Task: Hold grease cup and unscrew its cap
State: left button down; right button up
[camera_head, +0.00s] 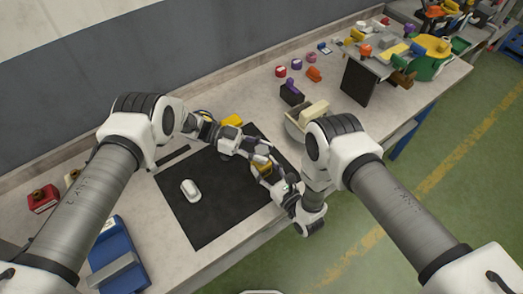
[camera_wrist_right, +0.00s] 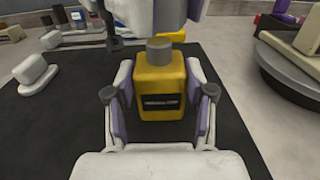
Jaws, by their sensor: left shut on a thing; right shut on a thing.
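The grease cup is a yellow squarish body (camera_wrist_right: 160,82) with a dark label, upright in the right wrist view; a small part of its body (camera_head: 264,169) shows in the head view. Its grey cap (camera_wrist_right: 159,51) sits on top. My right gripper (camera_head: 262,175) is shut on the body, a finger on either side. My left gripper (camera_head: 260,156) comes in from above and is shut at the cap; its fingers (camera_wrist_right: 150,14) show at the top of the right wrist view. The exact contact on the cap is partly hidden.
A black mat (camera_head: 205,215) lies beneath, with a white rounded object (camera_head: 190,190) on it. A round turntable-like base (camera_head: 295,130) with a cream block stands to the right. A blue object (camera_head: 118,258) is at the front left. The mat's front part is clear.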

pick_arm(q)
jog(key=shift+r, duration=2.55)
pick_arm(e)
jog(key=o, duration=1.3)
jog(key=shift+o, duration=0.2)
jog(key=v, duration=0.7)
jog(key=shift+s+d, duration=0.2)
